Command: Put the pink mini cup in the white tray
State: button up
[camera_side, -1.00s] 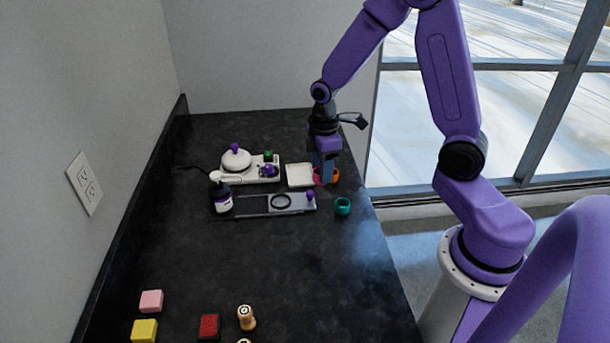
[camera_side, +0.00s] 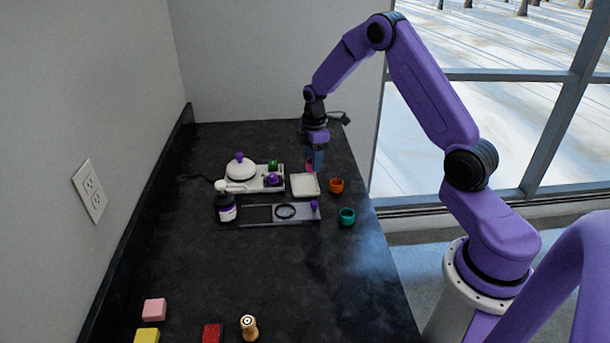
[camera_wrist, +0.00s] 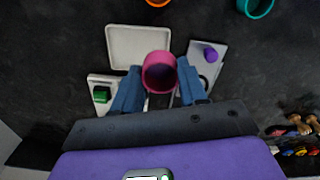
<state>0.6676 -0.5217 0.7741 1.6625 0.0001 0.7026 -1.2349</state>
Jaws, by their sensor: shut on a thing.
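My gripper (camera_side: 315,160) is shut on the pink mini cup (camera_side: 310,165) and holds it raised above the back edge of the white tray (camera_side: 306,191). In the wrist view the pink cup (camera_wrist: 159,73) sits between the two blue fingers of my gripper (camera_wrist: 159,88), its opening facing the camera. The white tray (camera_wrist: 124,45) shows beyond the cup, partly covered by it. The tray is shallow, square and empty where it shows.
An orange cup (camera_side: 336,186) stands right of the tray and a teal cup (camera_side: 347,216) nearer. A white hotplate device (camera_side: 262,180) is left of the tray. The near counter middle is clear.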

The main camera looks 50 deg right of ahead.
jog(key=w+f, duration=0.2)
jog(key=w+d+f, duration=0.1)
jog(key=w+f, duration=0.1)
jog(key=f, duration=0.1)
jog(key=shift+w+d+f, duration=0.1)
jog(key=shift+w+f, duration=0.05)
jog(key=shift+f, duration=1.6)
jog(key=o, duration=1.1)
jog(key=shift+f, duration=0.1)
